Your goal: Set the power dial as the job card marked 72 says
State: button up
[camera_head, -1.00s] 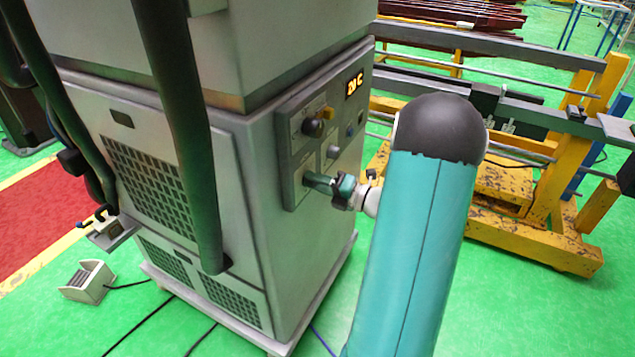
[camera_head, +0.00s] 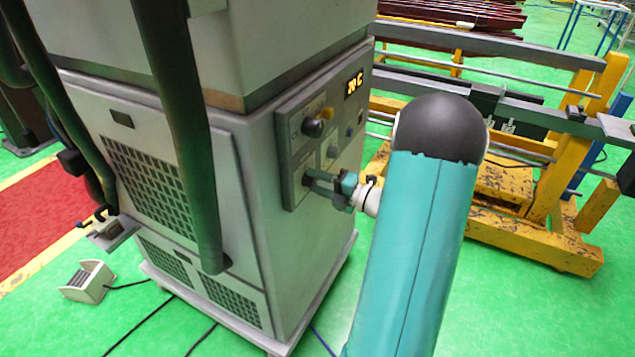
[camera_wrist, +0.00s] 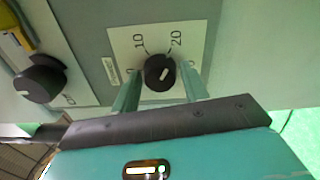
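A black dial (camera_wrist: 160,73) with a pale pointer line sits on a light plate marked 10 and 20 in the wrist view. The pointer slants toward the upper right, near the 20 side. The fingers of my gripper (camera_wrist: 159,82) stand on either side of this dial, with visible gaps. In the head view my gripper (camera_head: 312,182) is at the lower part of the control panel (camera_head: 291,150) of a grey cabinet, its fingers apart and hiding the dial. No job card marked 72 can be made out.
Another black knob (camera_wrist: 38,83) is left of the dial; above my gripper in the head view is a dark knob (camera_head: 312,128). Dark hoses (camera_head: 190,130) hang before the cabinet. A yellow-framed rack (camera_head: 590,180) stands right.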

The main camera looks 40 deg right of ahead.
jog(key=shift+o, duration=0.9)
jog(key=shift+w, duration=0.1)
jog(key=v, duration=1.3)
jog(key=shift+s, duration=0.45)
